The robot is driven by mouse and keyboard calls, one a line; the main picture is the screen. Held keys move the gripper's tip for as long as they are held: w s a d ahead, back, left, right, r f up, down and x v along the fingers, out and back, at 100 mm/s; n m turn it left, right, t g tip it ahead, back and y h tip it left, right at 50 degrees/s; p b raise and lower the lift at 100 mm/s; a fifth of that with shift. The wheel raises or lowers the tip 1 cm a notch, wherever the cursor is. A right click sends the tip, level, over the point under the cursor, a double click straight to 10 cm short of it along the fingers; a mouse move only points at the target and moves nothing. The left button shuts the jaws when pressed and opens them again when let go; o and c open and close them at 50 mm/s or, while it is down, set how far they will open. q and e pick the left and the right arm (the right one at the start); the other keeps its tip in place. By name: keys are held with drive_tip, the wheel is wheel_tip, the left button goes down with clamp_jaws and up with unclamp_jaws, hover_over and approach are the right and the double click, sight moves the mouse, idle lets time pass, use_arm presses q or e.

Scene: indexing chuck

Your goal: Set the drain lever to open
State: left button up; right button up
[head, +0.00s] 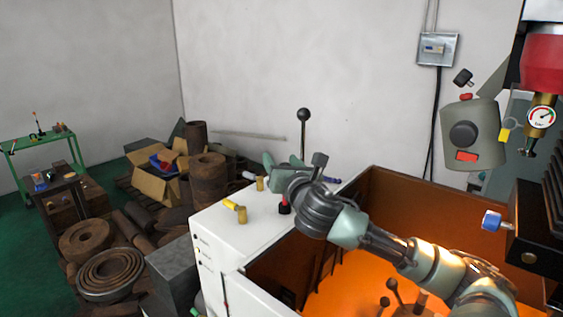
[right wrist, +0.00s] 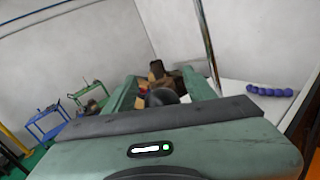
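A tall upright lever with a black ball knob (head: 304,115) stands behind the white cabinet top; I cannot tell whether it is the drain lever. A thin metal rod (right wrist: 206,40) rises past the right finger in the right wrist view. My right gripper (head: 268,162) is over the cabinet top, just left of the tall lever's foot and partly hidden by its own wrist. In the right wrist view its two green fingers (right wrist: 160,85) are apart, and a dark rounded thing (right wrist: 162,97) shows between them. I cannot tell if they touch it. My left gripper is not in view.
The white cabinet top (head: 225,222) holds small brass and yellow pieces (head: 238,208) and a purple-blue handle (head: 331,180). An orange-lit open bay (head: 345,285) holds ball-ended levers (head: 394,285). A blue knob (head: 491,220) sticks out at right. Metal stock and a cardboard box (head: 155,187) crowd the left.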

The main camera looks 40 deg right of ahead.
drive_tip(key=b+v, duration=0.3)
drive_tip(key=v, duration=0.4)
drive_tip(key=shift+s+a, duration=0.2)
drive_tip(key=shift+s, duration=0.15)
drive_tip(key=shift+r, duration=0.15)
